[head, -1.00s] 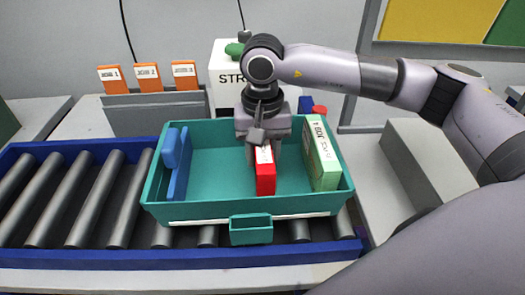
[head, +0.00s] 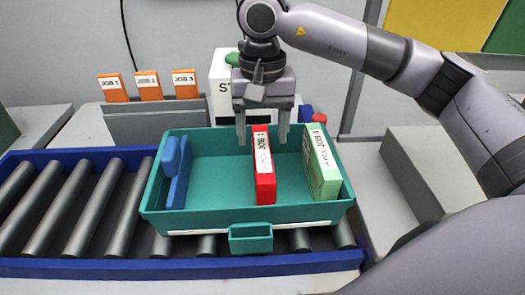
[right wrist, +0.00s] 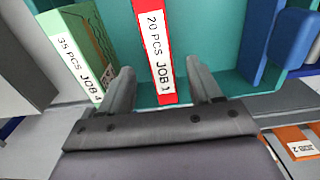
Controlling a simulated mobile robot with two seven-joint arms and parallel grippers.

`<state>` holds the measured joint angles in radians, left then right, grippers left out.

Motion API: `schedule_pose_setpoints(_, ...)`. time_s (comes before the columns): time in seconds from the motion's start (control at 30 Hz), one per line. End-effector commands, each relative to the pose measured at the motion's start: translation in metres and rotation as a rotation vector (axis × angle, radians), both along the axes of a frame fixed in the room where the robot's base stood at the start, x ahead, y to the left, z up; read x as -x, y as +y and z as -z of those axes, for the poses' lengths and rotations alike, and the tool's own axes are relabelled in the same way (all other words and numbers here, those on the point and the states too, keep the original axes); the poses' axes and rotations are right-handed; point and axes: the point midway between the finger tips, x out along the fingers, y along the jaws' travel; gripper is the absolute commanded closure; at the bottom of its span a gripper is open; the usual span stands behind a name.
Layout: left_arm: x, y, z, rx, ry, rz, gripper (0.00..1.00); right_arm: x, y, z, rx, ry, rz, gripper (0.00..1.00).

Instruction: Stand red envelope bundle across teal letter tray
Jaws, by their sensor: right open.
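The red envelope bundle (head: 265,185) stands upright on its long edge in the teal letter tray (head: 218,208), right of the tray's middle. It runs from front to back, with a white label along its top edge. In the right wrist view the red bundle (right wrist: 157,40) shows its label, ending in "JOB" and a digit hard to read. My right gripper (head: 262,140) is above the back of the bundle, open and empty. In the right wrist view its fingers (right wrist: 165,88) are spread on either side of the bundle's end, apart from it. My left gripper is not in view.
A green bundle (head: 322,170) stands at the tray's right wall, and a blue divider (head: 178,185) at its left. The tray sits on a roller conveyor (head: 85,205). Orange cards (head: 148,88) stand in a grey rack behind. A white box (head: 222,85) stands behind the tray.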

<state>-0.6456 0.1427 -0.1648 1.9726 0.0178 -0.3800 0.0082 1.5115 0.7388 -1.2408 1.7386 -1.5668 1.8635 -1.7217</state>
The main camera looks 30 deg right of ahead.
Motion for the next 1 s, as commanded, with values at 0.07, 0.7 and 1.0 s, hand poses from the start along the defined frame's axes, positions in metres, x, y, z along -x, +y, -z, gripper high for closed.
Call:
schedule_pose_setpoints(0.07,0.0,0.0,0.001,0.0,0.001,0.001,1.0,-0.001,0.001,-0.016,-0.002,-0.002,0.0,0.36)
schedule_pose_setpoints(0.7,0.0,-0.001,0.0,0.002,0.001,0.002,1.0,0.0,0.0,-0.042,0.0,0.001,0.0,0.36)
schedule_pose_setpoints(1.0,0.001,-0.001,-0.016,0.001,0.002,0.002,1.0,0.0,0.0,-0.059,0.0,0.0,0.0,0.36)
